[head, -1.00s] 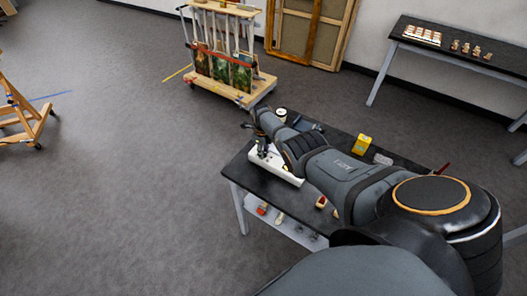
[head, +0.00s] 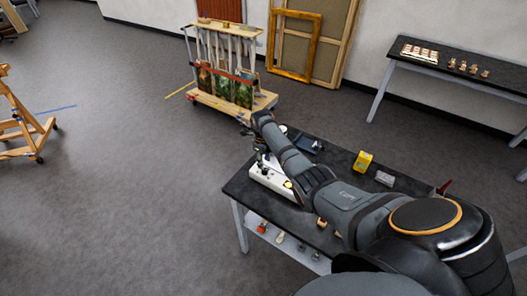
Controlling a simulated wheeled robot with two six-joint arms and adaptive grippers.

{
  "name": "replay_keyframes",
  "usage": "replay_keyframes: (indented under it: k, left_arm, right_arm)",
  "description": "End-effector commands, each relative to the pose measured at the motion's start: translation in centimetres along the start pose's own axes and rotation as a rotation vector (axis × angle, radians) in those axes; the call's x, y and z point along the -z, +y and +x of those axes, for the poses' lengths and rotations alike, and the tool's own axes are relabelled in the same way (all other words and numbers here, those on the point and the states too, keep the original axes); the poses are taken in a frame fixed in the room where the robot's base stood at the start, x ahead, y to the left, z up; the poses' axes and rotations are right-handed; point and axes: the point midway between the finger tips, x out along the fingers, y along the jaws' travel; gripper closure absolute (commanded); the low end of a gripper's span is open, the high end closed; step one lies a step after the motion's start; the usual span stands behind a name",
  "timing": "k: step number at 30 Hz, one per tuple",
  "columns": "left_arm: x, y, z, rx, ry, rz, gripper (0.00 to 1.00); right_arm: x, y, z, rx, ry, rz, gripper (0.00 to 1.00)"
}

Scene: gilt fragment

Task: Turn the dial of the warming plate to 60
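A white, box-like device (head: 262,177), probably the warming plate, sits near the left end of the black worktable (head: 243,190). My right arm reaches in from the lower right and partly covers it. My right gripper (head: 259,161) points down at the device's far left part. It is small and dark, so I cannot tell whether its fingers are open or shut, or whether they touch the device. A small yellow spot (head: 288,184) shows at the device's right end. I cannot make out the dial's markings or setting. My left gripper is not in view.
A yellow box (head: 362,162) and a grey block (head: 384,179) stand on the table's far side. A dark flat item (head: 308,143) lies behind my arm. Small objects sit on the shelf below. A painting cart (head: 230,100) stands beyond.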

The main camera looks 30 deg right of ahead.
Motion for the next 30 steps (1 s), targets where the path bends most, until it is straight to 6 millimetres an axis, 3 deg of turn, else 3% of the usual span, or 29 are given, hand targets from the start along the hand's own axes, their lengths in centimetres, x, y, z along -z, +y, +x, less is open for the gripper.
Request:
replay_keyframes:
  k: [4, 10, 27, 30]
  left_arm:
    - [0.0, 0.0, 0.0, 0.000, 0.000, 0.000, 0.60]
    - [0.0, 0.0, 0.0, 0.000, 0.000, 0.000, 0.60]
    - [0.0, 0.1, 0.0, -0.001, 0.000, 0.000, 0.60]
    - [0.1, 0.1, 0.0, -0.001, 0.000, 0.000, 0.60]
  right_arm:
    - [-0.1, -0.1, -3.6, 0.003, -0.003, -0.001, 0.63]
    - [-0.1, -0.1, -6.2, 0.002, -0.002, 0.000, 0.63]
    - [-0.1, 0.0, -6.6, 0.001, -0.001, -0.001, 0.63]
    - [0.3, 0.6, -5.9, 0.009, -0.002, -0.072, 0.63]
